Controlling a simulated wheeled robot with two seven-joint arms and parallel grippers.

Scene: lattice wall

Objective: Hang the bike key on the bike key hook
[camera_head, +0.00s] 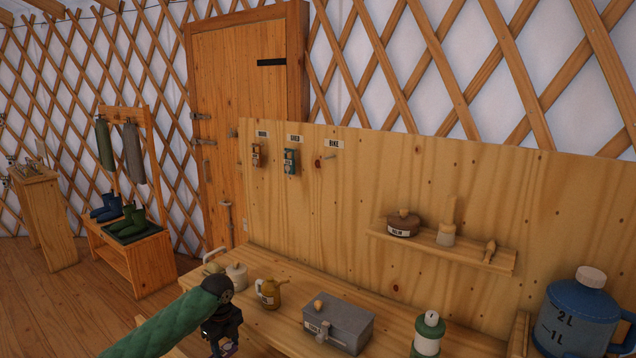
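The bike hook (322,161) is a bare peg under the BIKE label (334,143) on the plywood board. To its left, a brown tagged key (256,155) and a grey-green tagged key (290,162) hang from their own hooks. I cannot make out a bike key for certain. My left gripper (226,347) is low in the head view, over the front of the bench, pointing down. Its fingers are small and partly cut by the lower edge, so its opening and any held thing are unclear. My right gripper is not in view.
The bench (250,315) holds a cream pot (237,276), a yellow jug (269,292), a grey box (339,322) and a green-and-white canister (428,335). A blue jug (581,314) stands right. A small shelf (440,248) juts from the board. The board around the bike hook is clear.

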